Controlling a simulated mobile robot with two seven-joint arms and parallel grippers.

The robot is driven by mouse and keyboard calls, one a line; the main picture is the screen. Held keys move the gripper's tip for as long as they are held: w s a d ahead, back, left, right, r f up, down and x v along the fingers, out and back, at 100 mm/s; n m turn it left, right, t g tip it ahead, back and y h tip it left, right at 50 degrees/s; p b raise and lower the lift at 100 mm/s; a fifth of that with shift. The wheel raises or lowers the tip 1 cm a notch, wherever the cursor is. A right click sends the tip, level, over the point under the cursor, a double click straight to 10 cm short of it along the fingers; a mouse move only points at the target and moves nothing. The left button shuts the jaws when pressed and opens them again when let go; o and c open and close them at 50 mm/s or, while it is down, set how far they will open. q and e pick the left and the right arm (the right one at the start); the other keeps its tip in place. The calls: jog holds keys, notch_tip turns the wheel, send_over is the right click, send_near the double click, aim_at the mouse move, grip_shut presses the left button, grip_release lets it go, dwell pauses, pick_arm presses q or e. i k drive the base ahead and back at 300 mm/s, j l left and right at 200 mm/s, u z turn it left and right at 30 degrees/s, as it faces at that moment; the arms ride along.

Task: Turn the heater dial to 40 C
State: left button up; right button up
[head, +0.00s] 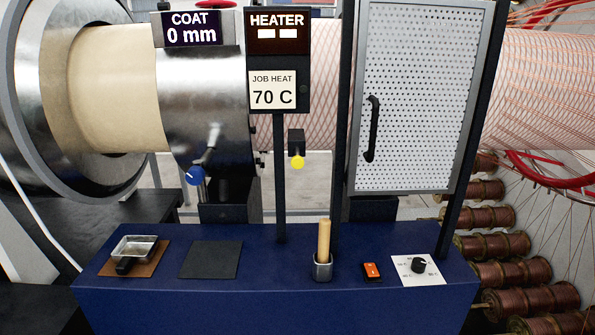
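The heater dial is a small black knob (418,265) on a white printed plate (430,281) at the right end of the blue bench top. Small markings stand around the knob, too small to read. The HEATER display (278,32) at the top centre shows two white blocks and no number. A card below it (273,90) reads JOB HEAT 70 C. An orange-red rocker switch (371,271) sits just left of the dial plate. Neither of my grippers is in view.
The blue bench (278,290) also holds a metal pan (136,249) on a brown mat, a dark mat (210,260) and a wooden-handled tool (324,238) in a holder. A perforated door (420,90) stands behind the dial. Copper spools (510,273) line the right.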

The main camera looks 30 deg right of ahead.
aim_at(418, 264)
jog(key=z, duration=1.8)
